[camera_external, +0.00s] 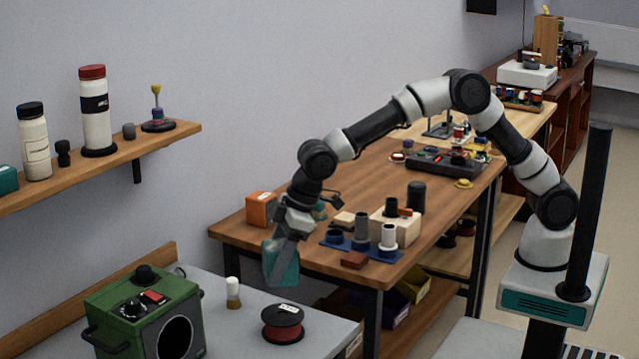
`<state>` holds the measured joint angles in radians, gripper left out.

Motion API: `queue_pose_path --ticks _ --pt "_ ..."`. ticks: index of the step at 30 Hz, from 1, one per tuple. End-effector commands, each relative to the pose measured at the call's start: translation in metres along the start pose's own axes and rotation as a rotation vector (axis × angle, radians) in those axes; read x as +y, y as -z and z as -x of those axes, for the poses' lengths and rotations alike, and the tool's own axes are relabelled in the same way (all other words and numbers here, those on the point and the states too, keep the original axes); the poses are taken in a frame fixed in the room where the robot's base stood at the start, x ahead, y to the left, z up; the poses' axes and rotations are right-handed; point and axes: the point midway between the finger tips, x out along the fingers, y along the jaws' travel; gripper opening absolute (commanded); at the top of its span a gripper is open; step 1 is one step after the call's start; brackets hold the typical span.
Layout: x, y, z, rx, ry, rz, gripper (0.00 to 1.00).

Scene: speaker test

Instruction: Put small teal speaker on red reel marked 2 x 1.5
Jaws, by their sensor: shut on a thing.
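My gripper (290,238) points down near the front left corner of the wooden table. It is shut on a teal block-shaped thing (282,264), which looks like the small teal speaker. The speaker hangs in the air, slightly tilted, and its upper part is partly hidden by the fingers. A red reel (283,333) with black flanges and a white label lies on the grey bench below it in the picture. The marking on the label is too small to read. The speaker is apart from the reel.
A green box (140,308) with a round opening stands left of the reel. A small white-capped bottle (233,290) stands between them. An orange box (261,208) and a blue tray (345,243) with cylinders sit on the wooden table (375,190). A wall shelf (110,165) holds bottles.

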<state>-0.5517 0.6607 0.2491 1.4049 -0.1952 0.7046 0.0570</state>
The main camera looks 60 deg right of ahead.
Motion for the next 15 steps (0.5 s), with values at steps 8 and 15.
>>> queue_pose_path --ticks 8,15 --pt "0.001 -0.015 -0.037 0.001 0.0 -0.002 0.14" --pt "0.001 -0.028 -0.067 0.0 -0.001 -0.001 0.14"
